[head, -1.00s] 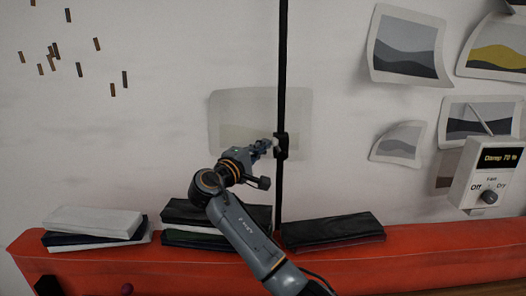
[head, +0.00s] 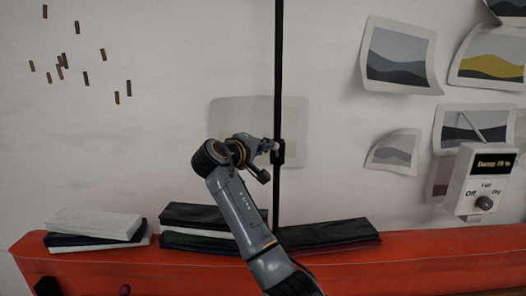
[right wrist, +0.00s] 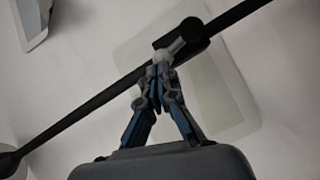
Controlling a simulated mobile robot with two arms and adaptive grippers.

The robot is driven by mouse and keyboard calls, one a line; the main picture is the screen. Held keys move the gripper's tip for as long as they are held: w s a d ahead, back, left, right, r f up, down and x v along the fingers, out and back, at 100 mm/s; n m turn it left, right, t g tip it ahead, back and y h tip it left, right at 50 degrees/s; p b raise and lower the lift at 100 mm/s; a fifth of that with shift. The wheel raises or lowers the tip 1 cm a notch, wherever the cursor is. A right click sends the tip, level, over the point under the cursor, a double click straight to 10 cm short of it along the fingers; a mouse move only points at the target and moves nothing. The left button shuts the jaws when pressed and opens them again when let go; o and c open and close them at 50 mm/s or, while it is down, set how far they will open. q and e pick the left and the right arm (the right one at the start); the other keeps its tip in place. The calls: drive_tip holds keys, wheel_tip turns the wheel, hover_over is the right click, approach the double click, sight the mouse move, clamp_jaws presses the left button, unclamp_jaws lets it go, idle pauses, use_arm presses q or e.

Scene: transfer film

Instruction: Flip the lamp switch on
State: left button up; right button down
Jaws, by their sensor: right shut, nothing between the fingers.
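The lamp shows as a thin black upright pole (head: 279,70) in front of the wall. A small black switch housing (head: 278,155) sits on the pole, and it also shows in the right wrist view (right wrist: 191,36). A small pale knob (right wrist: 161,56) sticks out beside the housing. My right gripper (head: 268,146) is shut and empty, at the left side of the housing. In the right wrist view its fingertips (right wrist: 158,68) are at the pale knob and seem to touch it. Which way the switch is set, I cannot tell. My left gripper is not in view.
A red-topped bench (head: 410,250) runs below. White and dark flat stacks (head: 95,222) and dark flat items (head: 330,232) lie on it. A white control box (head: 482,180) with a dial is at right. Pinned sheets (head: 398,55) hang on the wall.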

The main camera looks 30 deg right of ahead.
drive_tip(key=shift+s+d+r+m+y+p, duration=0.2)
drive_tip(key=shift+d+m+y, duration=0.2)
drive_tip(key=shift+m+y, duration=0.15)
drive_tip(key=shift+s+d+r+m+y+p, duration=0.15)
drive_tip(key=shift+d+m+y+p, duration=0.05)
drive_tip(key=shift+d+m+y, duration=0.3)
drive_tip(key=shift+s+d+r+m+y+p, duration=0.2)
drive_tip(key=shift+d+m+y, duration=0.15)
drive_tip(key=shift+m+y, duration=0.15)
drive_tip(key=shift+s+d+f+m+y, duration=0.1)
drive_tip(key=shift+s+d+m+y, duration=0.1)
drive_tip(key=shift+d+m+y, duration=0.3)
idle(0.5)
